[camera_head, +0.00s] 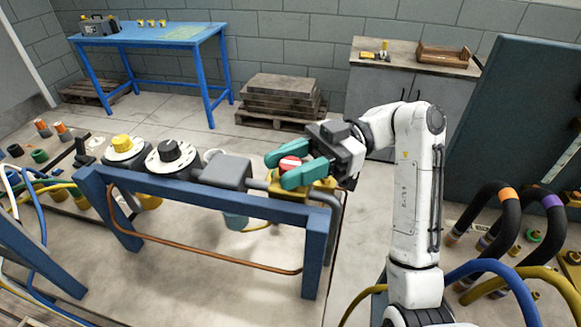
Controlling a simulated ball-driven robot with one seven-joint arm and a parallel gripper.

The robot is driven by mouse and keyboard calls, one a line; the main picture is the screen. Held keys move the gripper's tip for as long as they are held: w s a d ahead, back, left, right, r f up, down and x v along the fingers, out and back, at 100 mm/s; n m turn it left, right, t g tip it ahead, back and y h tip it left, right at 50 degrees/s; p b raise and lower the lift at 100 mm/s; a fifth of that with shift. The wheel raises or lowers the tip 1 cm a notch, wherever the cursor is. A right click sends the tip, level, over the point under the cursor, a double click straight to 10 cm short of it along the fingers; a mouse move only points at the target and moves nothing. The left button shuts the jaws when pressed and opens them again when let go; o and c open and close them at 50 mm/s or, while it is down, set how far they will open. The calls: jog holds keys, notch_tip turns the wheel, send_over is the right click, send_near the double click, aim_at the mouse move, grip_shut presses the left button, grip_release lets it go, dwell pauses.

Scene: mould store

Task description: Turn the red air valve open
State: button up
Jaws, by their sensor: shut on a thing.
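The red air valve (290,163) is a round red knob with a pale bar or stripe across its top. It sits on a yellow valve body (322,188) at the right end of the blue frame. My gripper (283,169) has teal fingers, one on the far side of the red knob and one on its near side. The fingers are shut on the knob, which shows between them. The lower part of the knob is hidden by the near finger.
A black dial (171,151), a yellow knob (122,143) and a grey box (226,171) line the blue frame (215,198). Thick hoses (507,215) stand at the right. A pallet with slabs (281,95) lies behind.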

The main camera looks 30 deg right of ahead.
dwell(0.4)
jog(key=o, duration=0.9)
jog(key=shift+o, duration=0.2)
jog(key=d+b, duration=0.3)
jog(key=d, duration=0.8)
jog(key=shift+w+a+r, duration=0.1)
